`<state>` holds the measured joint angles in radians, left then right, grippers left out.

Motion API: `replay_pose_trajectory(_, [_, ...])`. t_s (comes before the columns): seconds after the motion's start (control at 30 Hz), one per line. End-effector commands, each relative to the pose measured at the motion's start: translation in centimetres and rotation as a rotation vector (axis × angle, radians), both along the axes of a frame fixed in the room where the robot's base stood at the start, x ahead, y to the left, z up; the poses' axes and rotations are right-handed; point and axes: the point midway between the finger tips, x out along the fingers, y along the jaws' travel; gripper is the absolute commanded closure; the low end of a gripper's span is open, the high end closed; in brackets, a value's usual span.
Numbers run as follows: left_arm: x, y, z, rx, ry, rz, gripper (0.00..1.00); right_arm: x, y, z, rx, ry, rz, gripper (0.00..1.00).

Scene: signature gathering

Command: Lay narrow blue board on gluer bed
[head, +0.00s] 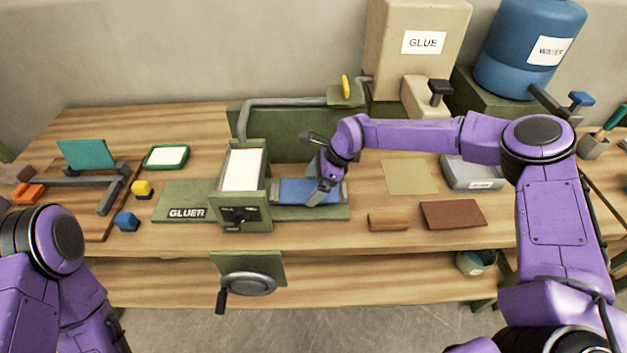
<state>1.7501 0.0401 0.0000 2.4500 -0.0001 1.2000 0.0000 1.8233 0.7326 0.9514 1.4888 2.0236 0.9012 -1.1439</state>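The narrow blue board (293,190) lies flat along the right part of the green gluer bed (340,212), just right of the gluer's upright housing (243,205). My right gripper (321,193) is over the board's right part, with grey finger parts at or against it. The wrist hides part of the board, and I cannot tell whether the fingers grip it. Only part of my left arm shows at lower left; its gripper is out of view.
A wooden block (388,222), a brown board (453,214) and a tan sheet (409,176) lie right of the gluer. A crank (247,284) hangs at its front. Small coloured blocks and a teal board (86,154) are at left. Glue (405,60) and water (515,60) containers stand behind.

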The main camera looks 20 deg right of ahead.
Motion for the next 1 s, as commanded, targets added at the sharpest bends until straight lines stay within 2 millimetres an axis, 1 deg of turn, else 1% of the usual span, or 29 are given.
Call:
replay_pose_trajectory(0.2, [0.0, 0.0, -0.1, 0.000, 0.000, 0.000, 0.48, 0.0, 0.0, 0.1, 0.000, 0.000, 0.000, 0.00])
replay_pose_trajectory(0.3, [0.0, 0.0, -0.6, 0.000, 0.000, 0.000, 0.48, -0.1, -0.5, 0.6, 0.001, -0.001, -0.002, 0.00])
replay_pose_trajectory(0.37, [0.0, 0.0, -1.2, 0.000, 0.000, 0.000, 0.48, -0.1, -1.0, 1.4, 0.002, -0.004, -0.003, 0.00])
replay_pose_trajectory(0.5, [0.0, 0.0, -2.9, 0.000, 0.000, 0.000, 0.48, -0.6, -2.7, 4.4, 0.002, -0.006, -0.003, 0.00])
replay_pose_trajectory(0.6, [0.0, 0.0, -3.7, 0.000, 0.000, 0.000, 0.48, -1.0, -3.9, 6.7, 0.002, -0.005, -0.004, 0.00])
replay_pose_trajectory(0.7, [0.0, 0.0, -4.3, 0.000, 0.000, 0.000, 0.48, -1.3, -4.9, 8.6, 0.002, -0.004, -0.002, 0.00])
replay_pose_trajectory(0.83, [0.0, 0.0, -4.6, 0.000, 0.000, 0.000, 0.48, -1.5, -5.6, 10.0, 0.000, -0.002, -0.001, 0.00])
replay_pose_trajectory(1.0, [0.0, 0.0, -4.5, 0.000, 0.000, 0.000, 0.48, -1.6, -5.8, 10.5, 0.000, 0.000, 0.000, 0.00])
